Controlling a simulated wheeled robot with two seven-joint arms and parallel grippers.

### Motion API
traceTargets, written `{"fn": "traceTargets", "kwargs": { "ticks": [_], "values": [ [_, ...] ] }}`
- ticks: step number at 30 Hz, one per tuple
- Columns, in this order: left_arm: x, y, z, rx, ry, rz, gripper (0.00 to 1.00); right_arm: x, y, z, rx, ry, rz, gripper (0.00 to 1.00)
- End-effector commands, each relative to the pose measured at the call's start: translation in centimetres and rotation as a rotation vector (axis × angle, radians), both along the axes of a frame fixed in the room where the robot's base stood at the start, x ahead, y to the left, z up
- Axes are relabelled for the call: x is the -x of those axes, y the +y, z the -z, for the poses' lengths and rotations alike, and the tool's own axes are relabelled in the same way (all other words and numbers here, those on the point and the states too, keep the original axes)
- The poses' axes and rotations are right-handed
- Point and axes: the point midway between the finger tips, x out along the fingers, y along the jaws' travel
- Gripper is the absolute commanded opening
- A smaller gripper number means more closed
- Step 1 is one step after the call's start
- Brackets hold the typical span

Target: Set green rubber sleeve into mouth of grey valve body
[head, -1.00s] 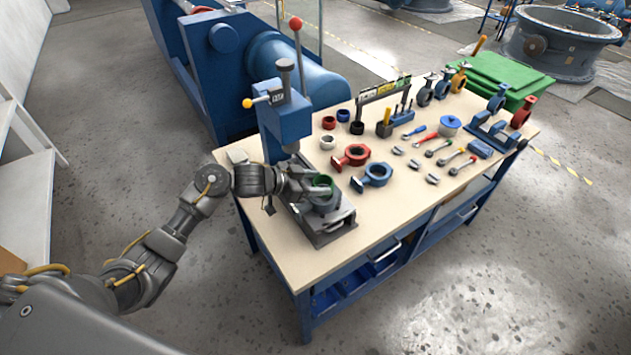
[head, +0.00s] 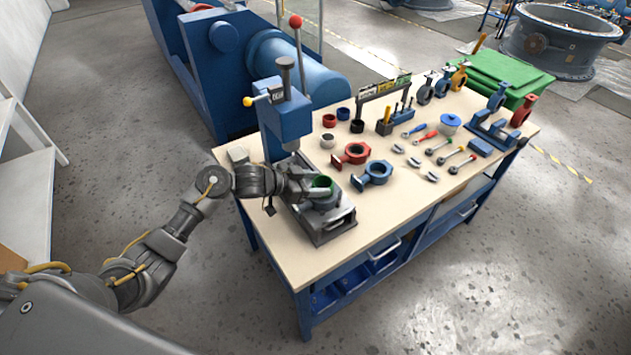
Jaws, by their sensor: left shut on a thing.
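The green rubber sleeve (head: 322,183) shows as a small green ring at the mouth of the grey valve body (head: 326,203). The valve body sits on the grey base of the press at the table's front left. My left gripper (head: 309,187) is shut on the sleeve, with its fingers at the sleeve's left side. The fingers hide part of the sleeve and the body, and I cannot tell how deep the sleeve sits. My right gripper is not in view.
The blue press column (head: 290,122) stands just behind the gripper. Red (head: 351,154) and blue (head: 374,173) valve bodies lie to the right. Loose rings, tools and a rack stand farther back. The table's front right is clear.

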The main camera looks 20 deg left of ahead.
Motion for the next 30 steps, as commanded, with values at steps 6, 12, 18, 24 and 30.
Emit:
{"fn": "traceTargets", "kwargs": {
  "ticks": [6,12,18,24,30],
  "values": [
    [-0.01,0.0,-0.01,0.001,-0.001,0.0,0.32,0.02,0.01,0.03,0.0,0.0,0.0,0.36],
    [-0.02,0.01,-0.06,0.001,-0.001,0.0,0.32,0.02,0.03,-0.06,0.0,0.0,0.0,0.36],
    [-0.02,0.01,-0.17,0.001,0.0,0.0,0.32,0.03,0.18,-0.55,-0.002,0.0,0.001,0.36],
    [-0.02,0.0,-0.07,0.001,0.0,0.0,0.32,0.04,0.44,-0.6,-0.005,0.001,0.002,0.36],
    [-0.02,-0.01,-0.06,0.001,-0.001,0.0,0.32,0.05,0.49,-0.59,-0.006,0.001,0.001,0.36]
  ]
}}
